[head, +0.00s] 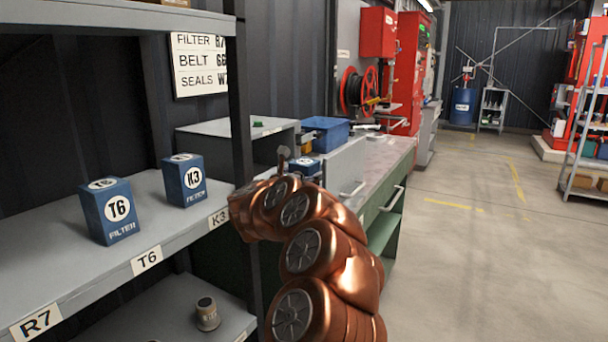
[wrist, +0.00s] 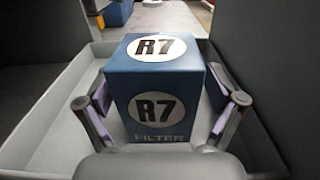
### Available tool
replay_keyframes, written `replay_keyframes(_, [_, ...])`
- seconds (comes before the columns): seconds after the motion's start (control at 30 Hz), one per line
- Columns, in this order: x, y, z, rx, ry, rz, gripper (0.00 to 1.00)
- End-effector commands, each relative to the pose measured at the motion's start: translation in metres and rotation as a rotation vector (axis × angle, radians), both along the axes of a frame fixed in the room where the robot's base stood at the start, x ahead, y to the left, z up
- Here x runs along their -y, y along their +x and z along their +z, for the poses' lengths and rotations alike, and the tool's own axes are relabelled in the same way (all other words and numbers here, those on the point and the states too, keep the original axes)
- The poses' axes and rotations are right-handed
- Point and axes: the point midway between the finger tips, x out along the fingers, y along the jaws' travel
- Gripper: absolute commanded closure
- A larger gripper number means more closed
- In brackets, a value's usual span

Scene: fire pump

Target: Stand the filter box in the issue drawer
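The filter box, blue with white R7 labels, stands upright in the grey issue drawer (wrist: 50,115) in the wrist view (wrist: 158,85). In the head view, its top (head: 305,163) shows behind the pulled-out drawer's front (head: 345,170). My gripper (wrist: 162,108) is around the box, one finger at each side. The fingers look spread, with narrow gaps beside the box's lower part. The box's underside is hidden. In the head view my arm hides most of the gripper.
Filter boxes T6 (head: 108,211) and K3 (head: 184,180) stand on the left shelf; its R7 place is bare. A wall sign (head: 200,64) lists filter R7. A blue bin (head: 326,133) sits behind the drawer. The floor at right is clear.

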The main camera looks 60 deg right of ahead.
Motion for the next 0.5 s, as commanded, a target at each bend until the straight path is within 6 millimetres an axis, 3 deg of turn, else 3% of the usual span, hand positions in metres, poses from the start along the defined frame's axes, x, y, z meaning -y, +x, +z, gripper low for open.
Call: replay_keyframes(0.5, [0.0, 0.0, 0.0059, -0.002, 0.0, 0.0, 0.05])
